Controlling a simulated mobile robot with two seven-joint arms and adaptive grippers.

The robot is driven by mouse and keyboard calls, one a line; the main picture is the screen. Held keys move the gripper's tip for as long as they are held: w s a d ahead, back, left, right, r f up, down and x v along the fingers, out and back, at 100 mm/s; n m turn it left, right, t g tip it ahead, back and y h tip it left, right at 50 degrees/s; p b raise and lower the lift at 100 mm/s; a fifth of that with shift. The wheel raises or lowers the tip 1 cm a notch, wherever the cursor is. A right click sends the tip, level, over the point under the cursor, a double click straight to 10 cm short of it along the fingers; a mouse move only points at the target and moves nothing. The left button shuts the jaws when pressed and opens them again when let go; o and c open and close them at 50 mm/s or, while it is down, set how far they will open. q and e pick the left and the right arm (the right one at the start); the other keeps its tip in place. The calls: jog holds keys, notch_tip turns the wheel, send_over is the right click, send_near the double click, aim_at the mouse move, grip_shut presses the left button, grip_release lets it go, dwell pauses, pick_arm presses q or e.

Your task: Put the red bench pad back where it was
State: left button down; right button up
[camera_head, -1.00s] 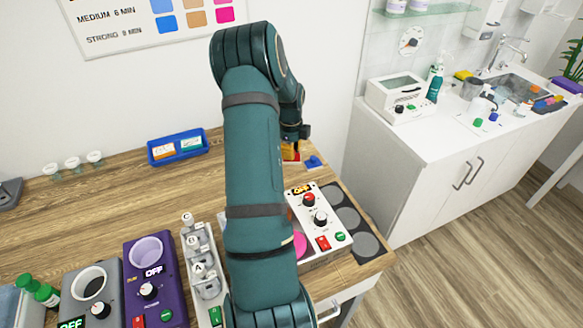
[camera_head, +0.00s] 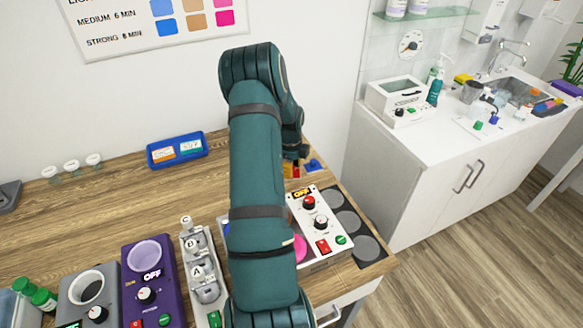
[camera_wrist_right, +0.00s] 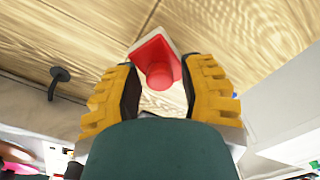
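The red pad (camera_wrist_right: 155,55) lies on the wooden bench in the right wrist view, with a round red knob on top and a pale edge beside it. A small red patch (camera_head: 295,171) shows below my right gripper in the head view, mostly hidden. My right gripper (camera_wrist_right: 163,72) is open, its yellow-backed fingers on either side of the knob with gaps showing. Whether they touch the pad I cannot tell. In the head view, my right gripper (camera_head: 296,163) is low over the bench's back right part. My left gripper is not in view.
A blue piece (camera_head: 313,165) lies just right of my gripper. A white control box (camera_head: 320,222) and dark round plates (camera_head: 346,221) stand in front. A blue tray (camera_head: 177,150) sits at the back. Bare wood (camera_head: 110,205) lies left of my arm.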

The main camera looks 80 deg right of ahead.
jog(key=shift+r, duration=0.2)
jog(key=shift+r, duration=0.25)
notch_tip(320, 180, up, 12)
jog(key=p, duration=0.1)
jog(key=shift+w+f, duration=0.15)
jog(key=shift+f, duration=0.05)
jog(key=shift+f, duration=0.1)
dwell(0.5)
